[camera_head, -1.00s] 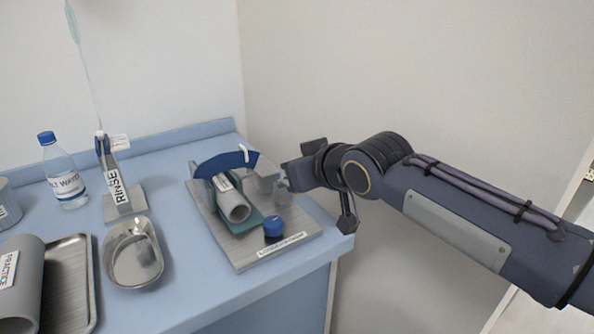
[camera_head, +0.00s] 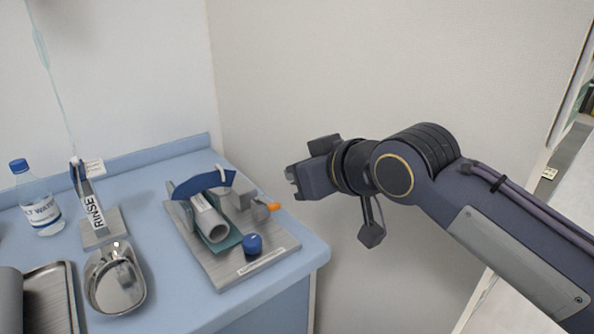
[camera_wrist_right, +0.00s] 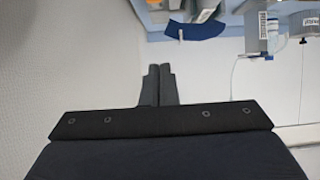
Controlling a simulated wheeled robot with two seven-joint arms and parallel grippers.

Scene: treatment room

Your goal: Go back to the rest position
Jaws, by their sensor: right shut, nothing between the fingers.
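My right gripper (camera_head: 292,180) is in the head view, raised beside the right end of the blue counter and apart from it. It is shut and empty; its two fingers lie together in the right wrist view (camera_wrist_right: 158,85). My right arm (camera_head: 500,230) reaches in from the lower right. A board (camera_head: 222,272) on the counter carries a grey tube (camera_head: 210,222), a blue curved band (camera_head: 205,186), a blue knob (camera_head: 252,244) and a grey block with an orange tip (camera_head: 273,206). My left gripper is not in view.
A steel kidney dish (camera_head: 114,282), a RINSE stand (camera_head: 100,232), a water bottle (camera_head: 38,203) and a metal tray (camera_head: 68,290) occupy the counter to the left. The wall (camera_head: 380,70) stands behind my arm. Free space lies right of the counter edge.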

